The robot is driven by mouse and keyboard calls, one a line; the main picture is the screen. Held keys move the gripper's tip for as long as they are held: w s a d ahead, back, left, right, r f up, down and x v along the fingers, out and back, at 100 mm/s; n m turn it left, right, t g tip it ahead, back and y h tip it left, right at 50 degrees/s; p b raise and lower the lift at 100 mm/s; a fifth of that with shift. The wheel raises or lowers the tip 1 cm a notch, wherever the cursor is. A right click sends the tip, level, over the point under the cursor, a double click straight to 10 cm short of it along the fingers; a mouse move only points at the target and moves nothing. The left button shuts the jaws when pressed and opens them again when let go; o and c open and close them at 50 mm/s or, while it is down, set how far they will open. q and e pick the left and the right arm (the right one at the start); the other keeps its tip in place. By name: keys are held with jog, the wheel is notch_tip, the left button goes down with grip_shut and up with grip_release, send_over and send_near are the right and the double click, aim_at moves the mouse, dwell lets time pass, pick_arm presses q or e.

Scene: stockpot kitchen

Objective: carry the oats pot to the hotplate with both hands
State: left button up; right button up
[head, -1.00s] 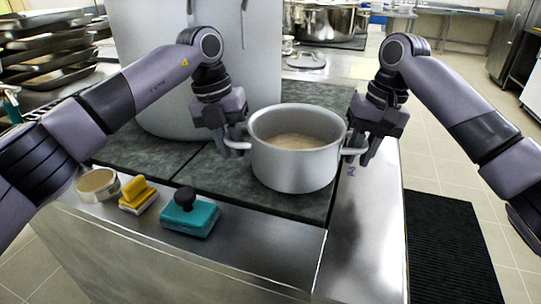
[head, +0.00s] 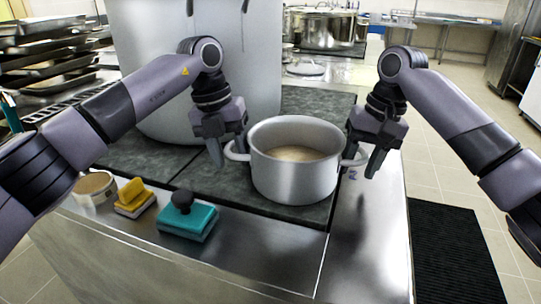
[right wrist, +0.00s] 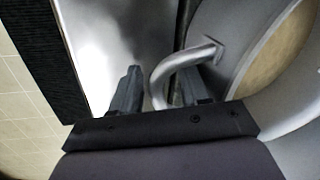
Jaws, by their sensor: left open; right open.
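The oats pot (head: 293,178) is a silver pot with pale oats inside (head: 298,154). It stands upright on dark grey panels (head: 226,182) in the countertop, likely the hotplate; its base appears to rest on them. My left gripper (head: 229,153) is open at the pot's left handle (head: 236,156). My right gripper (head: 373,162) is open at the right handle (head: 354,160). In the right wrist view the right handle (right wrist: 163,76) passes between the two spread fingers (right wrist: 158,92). How the left fingers sit around their handle is partly hidden.
A very large pot (head: 150,60) stands just behind left. A round tub (head: 95,190), a yellow block (head: 134,198) and a teal block with black knob (head: 187,216) lie along the front left edge. Bare steel (head: 365,230) is at the right; a black mat (head: 455,250) covers the floor.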

jog(key=shift+r, duration=0.15)
pick_arm(q)
notch_tip(320, 180, up, 11)
jog(key=a, duration=0.2)
jog(key=shift+r, duration=0.15)
pick_arm(e)
notch_tip(320, 180, up, 12)
jog(key=d, duration=0.2)
jog(key=shift+d+f, duration=0.2)
jog(key=shift+f, duration=0.05)
pick_arm(q)
jog(key=shift+a, duration=0.1)
